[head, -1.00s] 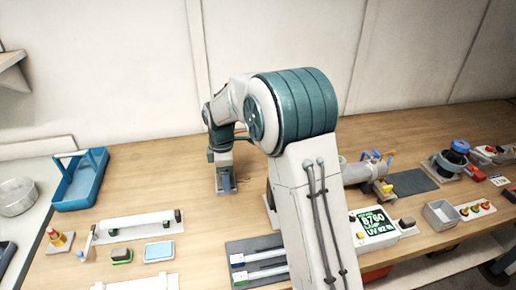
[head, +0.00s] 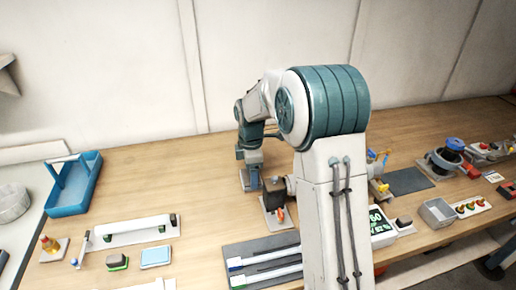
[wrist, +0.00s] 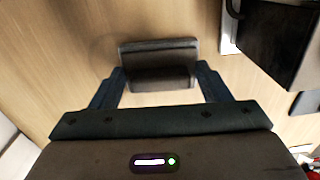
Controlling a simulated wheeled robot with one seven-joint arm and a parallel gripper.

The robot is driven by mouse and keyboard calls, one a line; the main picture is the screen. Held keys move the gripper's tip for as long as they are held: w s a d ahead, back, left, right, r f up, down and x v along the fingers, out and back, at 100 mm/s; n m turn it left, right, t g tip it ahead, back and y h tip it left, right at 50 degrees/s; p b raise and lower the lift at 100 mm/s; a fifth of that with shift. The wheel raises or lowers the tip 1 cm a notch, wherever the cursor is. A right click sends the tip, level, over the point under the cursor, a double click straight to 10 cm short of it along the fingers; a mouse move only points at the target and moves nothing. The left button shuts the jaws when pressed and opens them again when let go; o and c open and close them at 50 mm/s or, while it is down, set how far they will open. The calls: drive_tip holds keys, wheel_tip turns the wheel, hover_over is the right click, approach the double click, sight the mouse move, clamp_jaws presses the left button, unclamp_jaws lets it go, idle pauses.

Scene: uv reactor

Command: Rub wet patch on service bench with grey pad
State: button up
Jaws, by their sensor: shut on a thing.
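My gripper (wrist: 160,85) is shut on a grey pad (wrist: 158,60) in the wrist view; the pad sits between the two dark fingers. The wooden service bench (wrist: 60,50) lies under it. A faint darker curved mark shows on the wood just left of the pad; I cannot tell whether it is the wet patch. In the head view my gripper (head: 250,182) points down at the bench (head: 170,190), left of a dark box-shaped fixture. Whether the pad touches the wood is unclear.
The dark fixture (head: 273,196) stands close to the right of my gripper; it also shows in the wrist view (wrist: 275,45). White tubes lie on a dark mat (head: 262,250) in front. A blue caddy (head: 72,190) stands left. Wood between caddy and gripper is clear.

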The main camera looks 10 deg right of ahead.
drive_tip(key=shift+d, duration=0.45)
drive_tip(key=shift+d+r, duration=0.25)
drive_tip(key=shift+r, duration=0.05)
drive_tip(key=shift+w+r+p, duration=0.1)
drive_tip(key=shift+r+p, duration=0.55)
drive_tip(key=shift+r, duration=0.25)
drive_tip(key=shift+a+r+p, duration=0.1)
drive_tip(key=shift+r+p, duration=0.45)
drive_tip(key=shift+r, duration=0.1)
drive_tip(key=shift+r+p, duration=1.6)
drive_tip(key=shift+r, duration=0.6)
drive_tip(key=shift+r, duration=0.1)
